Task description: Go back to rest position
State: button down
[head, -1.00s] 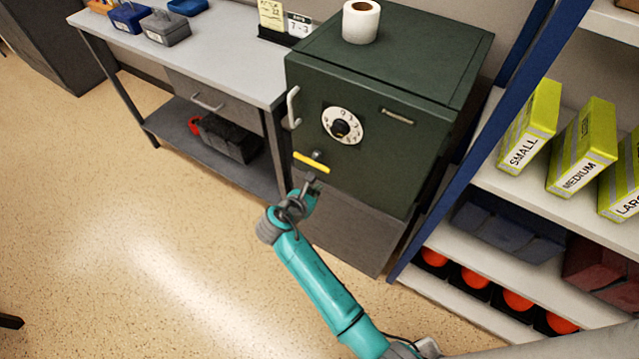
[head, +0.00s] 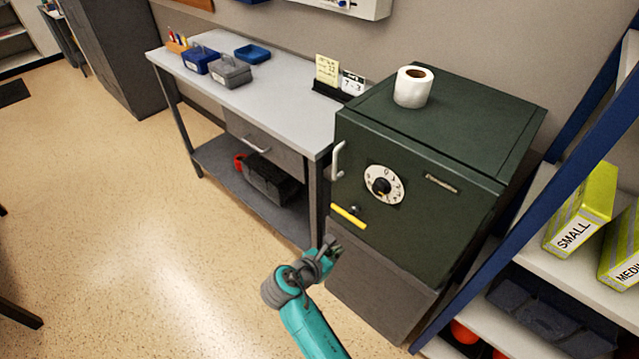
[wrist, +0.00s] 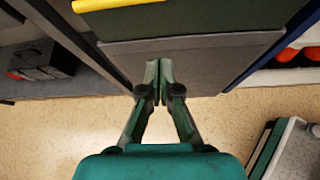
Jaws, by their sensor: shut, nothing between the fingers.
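My gripper (head: 331,246) is at the end of my teal arm, in front of the lower part of the dark green safe (head: 420,225) in the head view. In the wrist view my gripper (wrist: 160,66) has its fingers together with nothing between them. The safe's door is shut. It has a white dial (head: 384,185), a pale handle (head: 337,160) and a yellow bar (head: 348,216). The yellow bar also shows at the top of the wrist view (wrist: 105,4). The fingertips look apart from the safe, below the yellow bar.
A workbench (head: 280,112) with small boxes stands left of the safe, a dark toolbox (head: 270,180) on its lower shelf. A paper roll (head: 413,87) stands on the safe. A blue-framed shelf (head: 560,195) with yellow boxes is at the right. The floor at left (head: 120,220) is open.

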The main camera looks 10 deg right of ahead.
jog(key=s+d+f+m+t+y, duration=0.1)
jog(key=s+d+f+m+y, duration=0.25)
jog(key=s+f, duration=0.65)
jog(key=s+m+t+y, duration=0.2)
jog(key=s+m+y, duration=0.25)
jog(key=s, duration=0.85)
jog(key=s+r+m+t+y, duration=0.1)
jog(key=s+r+m+t, duration=0.3)
jog(key=s+r+m, duration=1.2)
jog(key=s+r, duration=0.4)
jog(key=r, duration=0.2)
jog(key=shift+d+r+m, duration=0.25)
jog(key=shift+d+m, duration=0.05)
jog(key=shift+d, duration=0.05)
